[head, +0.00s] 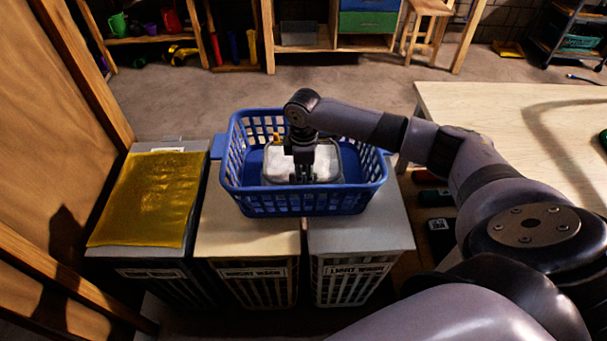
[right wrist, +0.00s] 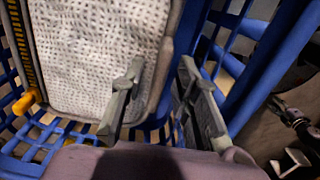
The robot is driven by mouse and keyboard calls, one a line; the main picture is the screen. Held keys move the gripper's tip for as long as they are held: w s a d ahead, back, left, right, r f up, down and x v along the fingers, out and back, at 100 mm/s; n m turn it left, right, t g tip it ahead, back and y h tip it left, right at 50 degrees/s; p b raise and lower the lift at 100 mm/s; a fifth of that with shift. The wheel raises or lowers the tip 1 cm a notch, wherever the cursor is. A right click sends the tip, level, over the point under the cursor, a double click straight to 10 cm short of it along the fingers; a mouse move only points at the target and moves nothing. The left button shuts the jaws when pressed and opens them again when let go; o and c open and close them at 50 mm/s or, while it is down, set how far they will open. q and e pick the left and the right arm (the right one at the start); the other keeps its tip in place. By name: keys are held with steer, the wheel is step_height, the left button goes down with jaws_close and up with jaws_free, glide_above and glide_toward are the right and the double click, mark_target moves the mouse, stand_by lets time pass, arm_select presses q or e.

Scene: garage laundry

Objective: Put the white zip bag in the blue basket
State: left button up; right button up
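The white zip bag (head: 273,166), a pale mesh pouch with grey edging, is inside the blue basket (head: 300,203). In the right wrist view the bag (right wrist: 92,55) shows its mesh face, with a yellow zip strip and an orange pull at the left. The basket's lattice (right wrist: 245,70) surrounds it. My right gripper (head: 303,177) reaches down into the basket over the bag. In the right wrist view its fingers (right wrist: 162,68) are apart, near the bag's grey edge, with blue lattice visible between them. Whether they touch the bag is unclear. My left gripper is not in view.
The basket stands on lidded hampers (head: 245,235). A yellow cloth-like sheet (head: 148,200) lies on the left hamper. A wooden table (head: 500,110) is at the right, and shelves (head: 300,50) stand at the back. Open floor (head: 180,100) lies behind the hampers.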

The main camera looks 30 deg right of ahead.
step_height(320, 180, up, 12)
stand_by(0.4)
steer(key=shift+s, duration=0.1)
stand_by(0.3)
